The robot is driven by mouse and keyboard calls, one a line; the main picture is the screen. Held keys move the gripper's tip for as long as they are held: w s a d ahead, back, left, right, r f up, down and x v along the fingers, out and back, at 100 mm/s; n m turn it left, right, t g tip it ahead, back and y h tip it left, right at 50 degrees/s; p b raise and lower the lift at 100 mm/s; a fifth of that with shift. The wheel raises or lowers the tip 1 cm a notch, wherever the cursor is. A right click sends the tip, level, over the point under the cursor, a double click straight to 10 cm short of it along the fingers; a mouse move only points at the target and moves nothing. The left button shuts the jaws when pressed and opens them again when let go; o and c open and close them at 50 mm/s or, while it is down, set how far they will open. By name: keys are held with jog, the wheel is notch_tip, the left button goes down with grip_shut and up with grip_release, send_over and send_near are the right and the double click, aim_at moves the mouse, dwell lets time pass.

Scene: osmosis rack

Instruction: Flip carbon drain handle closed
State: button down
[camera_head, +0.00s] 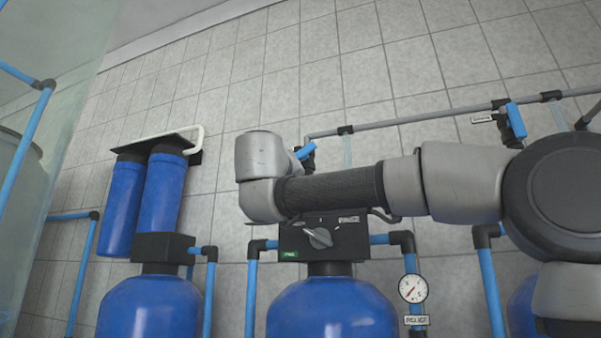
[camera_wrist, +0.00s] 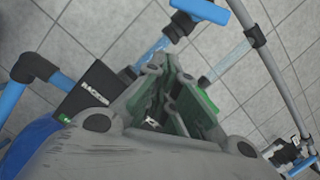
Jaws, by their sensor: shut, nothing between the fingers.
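A blue valve handle (camera_head: 305,151) shows just past the end of my arm in the head view, partly hidden by it. A second blue handle (camera_head: 515,120) is on the grey pipe at right, beside a small label (camera_head: 483,118) too small to read. I cannot tell which one is the carbon drain handle. In the wrist view a blue handle (camera_wrist: 200,10) on a black valve body lies beyond my fingertips, apart from them. My gripper (camera_wrist: 182,68) is shut and empty, with green pads on its fingers.
A black control head with a grey knob (camera_head: 319,238) sits on a blue tank (camera_head: 333,308) below my arm. A pressure gauge (camera_head: 413,289) is right of it. Blue filter housings (camera_head: 163,195) stand at left. A grey pipe (camera_head: 420,119) runs along the tiled wall.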

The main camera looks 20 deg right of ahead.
aim_at(301, 154)
jog(key=x, duration=0.8)
jog(key=shift+w+d+r, duration=0.15)
jog(key=shift+w+r, duration=0.1)
jog(key=shift+w, duration=0.05)
jog(key=shift+w+a+r, duration=0.1)
jog(key=shift+a+r, duration=0.25)
jog(key=shift+r, duration=0.2)
jog(key=shift+w+a+r, duration=0.1)
jog(key=shift+a+r, duration=0.3)
jog(key=shift+r, duration=0.15)
jog(key=shift+w+r, duration=0.15)
jog(key=shift+r, duration=0.1)
jog(key=shift+a+r, duration=0.1)
jog(key=shift+r, duration=0.15)
jog(key=shift+w+a+r+m+h, duration=0.1)
jog(key=shift+w+a+m+h, duration=0.1)
jog(key=shift+m, duration=0.4)
jog(key=shift+w+a+m+h, duration=0.1)
jog(key=shift+a+m+h, duration=0.15)
jog(key=shift+m, duration=0.35)
jog(key=shift+w+a+r+m+g+h, duration=0.15)
jog(key=shift+w+a+r+m+h, duration=0.1)
jog(key=shift+m, duration=0.7)
jog(key=shift+w+a+r+m+g+h, duration=0.2)
jog(key=shift+a+m+h, duration=0.1)
jog(key=shift+m, duration=0.6)
jog(key=shift+w+a+r+m+g+h, duration=0.15)
jog(key=shift+a+r+m+h, duration=0.1)
jog(key=shift+m, duration=0.7)
